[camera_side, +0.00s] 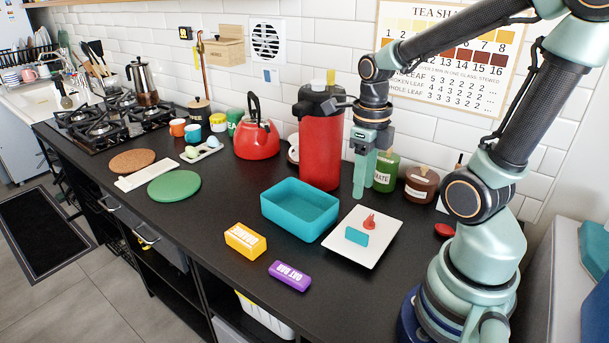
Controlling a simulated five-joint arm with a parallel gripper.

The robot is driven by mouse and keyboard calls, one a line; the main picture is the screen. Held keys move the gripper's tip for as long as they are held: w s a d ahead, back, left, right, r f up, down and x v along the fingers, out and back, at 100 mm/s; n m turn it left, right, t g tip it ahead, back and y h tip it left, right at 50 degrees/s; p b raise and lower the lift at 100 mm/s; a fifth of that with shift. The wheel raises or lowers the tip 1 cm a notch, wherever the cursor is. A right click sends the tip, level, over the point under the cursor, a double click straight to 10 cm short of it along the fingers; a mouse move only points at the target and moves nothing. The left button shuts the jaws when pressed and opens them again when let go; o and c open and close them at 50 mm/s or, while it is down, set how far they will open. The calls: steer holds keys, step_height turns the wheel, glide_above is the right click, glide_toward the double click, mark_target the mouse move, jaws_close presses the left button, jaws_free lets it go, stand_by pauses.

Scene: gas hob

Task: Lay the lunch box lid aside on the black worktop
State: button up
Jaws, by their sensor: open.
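The lunch box (300,208) is a teal rectangular tub on the black worktop (215,222); its top looks open. A flat white square panel (376,251) lies flat just right of it on the worktop. It bears a teal upright grip (357,236) and a small red knob (369,221); it looks like the lunch box lid. My gripper (364,186) is open and empty, pointing down, above and behind the panel in the picture, apart from it. It is right of the red air pot (321,145).
Green (386,172) and brown (421,184) jars stand behind the panel. A yellow block (245,241) and a purple block (290,276) lie in front. A red kettle (257,138) and a green round mat (174,186) are left. Bare worktop lies between mat and lunch box.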

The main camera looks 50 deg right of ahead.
steer(key=w+a+r+n+t, duration=0.2)
steer(key=a+r+n, duration=0.2)
steer(key=n, duration=1.4)
steer(key=w+a+r+n+t, duration=0.3)
steer(key=a+r+n, duration=0.1)
steer(key=n, duration=1.3)
steer(key=shift+a+r+n+t, duration=0.2)
steer(key=shift+a+n+t, duration=0.1)
steer(key=shift+a+n, duration=0.15)
